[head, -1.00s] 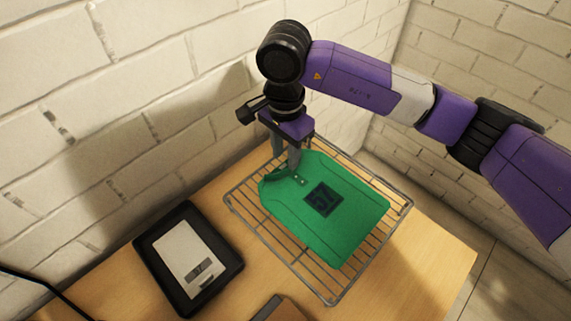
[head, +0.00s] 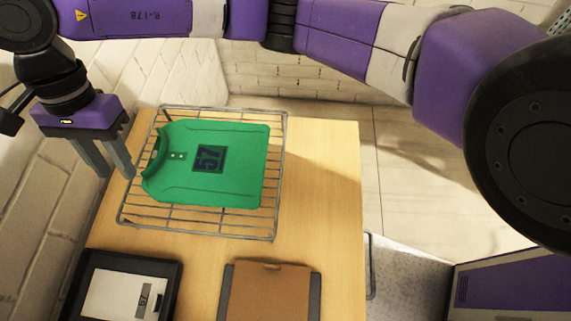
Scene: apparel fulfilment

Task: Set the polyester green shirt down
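The green shirt (head: 235,165) lies flat on a wire rack (head: 200,232) on the wooden table. It has a dark square patch with "57" on its front and its collar points left. My gripper (head: 118,175) is at the left, beside the rack and apart from the shirt's collar. Its two fingers are spread and hold nothing.
A black tray (head: 170,290) with a white card marked 57 sits at the table's front left. A brown clipboard-like item (head: 268,292) lies right of it. The table's right strip (head: 325,190) is bare. Brick walls stand at the left and back.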

